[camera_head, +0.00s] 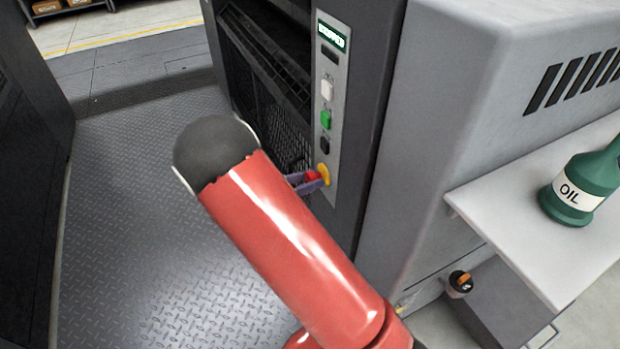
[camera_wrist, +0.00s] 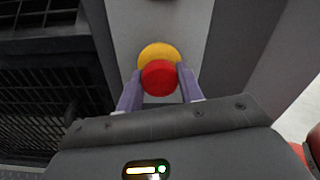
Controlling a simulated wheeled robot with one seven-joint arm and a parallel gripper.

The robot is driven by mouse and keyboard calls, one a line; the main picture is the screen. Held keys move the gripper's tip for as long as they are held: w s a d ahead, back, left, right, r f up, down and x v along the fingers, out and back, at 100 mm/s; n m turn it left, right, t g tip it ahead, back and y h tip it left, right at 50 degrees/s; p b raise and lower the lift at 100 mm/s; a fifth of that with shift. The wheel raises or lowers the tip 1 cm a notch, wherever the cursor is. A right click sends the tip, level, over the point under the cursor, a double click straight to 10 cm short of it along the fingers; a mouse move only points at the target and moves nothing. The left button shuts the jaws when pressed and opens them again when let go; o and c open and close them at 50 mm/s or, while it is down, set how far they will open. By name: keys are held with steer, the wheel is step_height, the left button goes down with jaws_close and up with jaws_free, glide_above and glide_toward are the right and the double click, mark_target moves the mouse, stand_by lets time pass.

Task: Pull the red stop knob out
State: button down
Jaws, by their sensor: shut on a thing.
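The red stop knob (camera_wrist: 159,78) sits in front of its yellow collar (camera_wrist: 158,53) on the light control strip of the machine. My gripper (camera_wrist: 159,88) is shut on the knob, with one purple finger on each side of it. In the head view the red knob (camera_head: 311,176) and yellow collar (camera_head: 323,174) show at the bottom of the control strip (camera_head: 330,110). The purple fingers (camera_head: 308,183) are around the knob there, and my red arm hides part of the gripper. How far out the knob stands cannot be told.
Above the knob are a black button (camera_head: 325,145), a green button (camera_head: 326,119), a white button (camera_head: 327,89) and a lit display (camera_head: 332,36). A shelf (camera_head: 530,215) with a green oil bottle (camera_head: 580,185) stands to the right. The patterned metal floor (camera_head: 130,200) at left is clear.

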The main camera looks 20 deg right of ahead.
steer(key=shift+s+a+r, duration=0.1)
steer(key=shift+a, duration=0.55)
steer(key=c, duration=0.9)
jaws_free()
steer(key=s+a, duration=0.1)
steer(key=a, duration=0.6)
steer(key=shift+s+a, duration=0.3)
steer(key=shift+a, duration=0.1)
steer(key=shift+a, duration=0.1)
